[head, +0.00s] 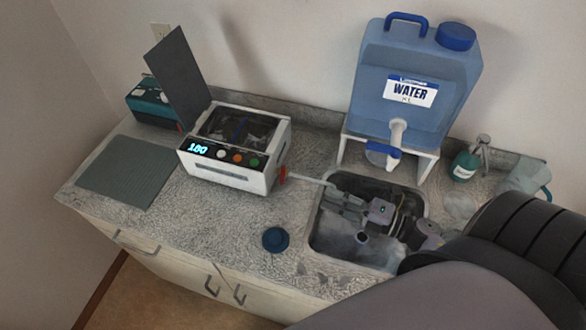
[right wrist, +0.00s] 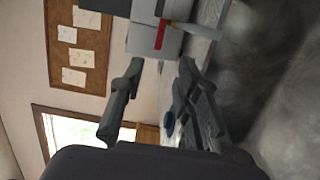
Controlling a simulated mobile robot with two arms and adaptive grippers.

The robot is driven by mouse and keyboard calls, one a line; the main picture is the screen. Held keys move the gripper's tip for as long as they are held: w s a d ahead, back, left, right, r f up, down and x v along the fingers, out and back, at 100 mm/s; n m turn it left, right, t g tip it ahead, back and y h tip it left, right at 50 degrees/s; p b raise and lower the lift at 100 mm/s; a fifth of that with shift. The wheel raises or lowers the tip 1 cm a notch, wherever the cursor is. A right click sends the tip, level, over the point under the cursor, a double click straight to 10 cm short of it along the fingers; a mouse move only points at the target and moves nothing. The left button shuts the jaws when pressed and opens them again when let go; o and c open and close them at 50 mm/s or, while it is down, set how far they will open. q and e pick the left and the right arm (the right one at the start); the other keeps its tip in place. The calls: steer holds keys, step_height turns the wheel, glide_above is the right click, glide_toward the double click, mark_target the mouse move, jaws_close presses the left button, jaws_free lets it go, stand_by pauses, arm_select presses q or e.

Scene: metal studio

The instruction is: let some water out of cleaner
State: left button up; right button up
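The cleaner (head: 228,160) is a white box with a lit display and coloured buttons, standing on the counter left of the sink. Its lid is up and its basin shows dark. A red valve handle (head: 283,175) sits on its right side, with a pale spout (head: 308,180) reaching over the sink's edge. My right gripper (head: 338,196) is over the sink, just right of the spout. In the right wrist view my gripper (right wrist: 160,68) is open and empty, with the red handle (right wrist: 160,34) and spout (right wrist: 195,32) beyond the fingertips. My left gripper is out of view.
The sink (head: 325,250) lies under my right gripper. A blue water jug (head: 415,70) with a tap stands on a white stand behind it. A soap bottle (head: 466,163) is at right. A dark blue round item (head: 275,239) and a grey mat (head: 130,170) lie on the counter.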

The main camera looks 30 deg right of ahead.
mark_target(283, 175)
steer(key=x, duration=0.5)
steer(key=shift+s+a+r, duration=0.15)
steer(key=shift+a+r, duration=0.05)
steer(key=shift+a, duration=0.15)
steer(key=x, duration=0.5)
steer(key=shift+w+f, duration=0.1)
steer(key=shift+w, duration=0.25)
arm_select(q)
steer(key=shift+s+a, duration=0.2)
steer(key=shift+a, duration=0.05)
arm_select(e)
steer(key=shift+w+a, duration=0.4)
steer(key=shift+w, duration=0.15)
steer(key=shift+c, duration=0.2)
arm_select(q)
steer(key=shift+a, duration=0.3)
arm_select(e)
jaws_close()
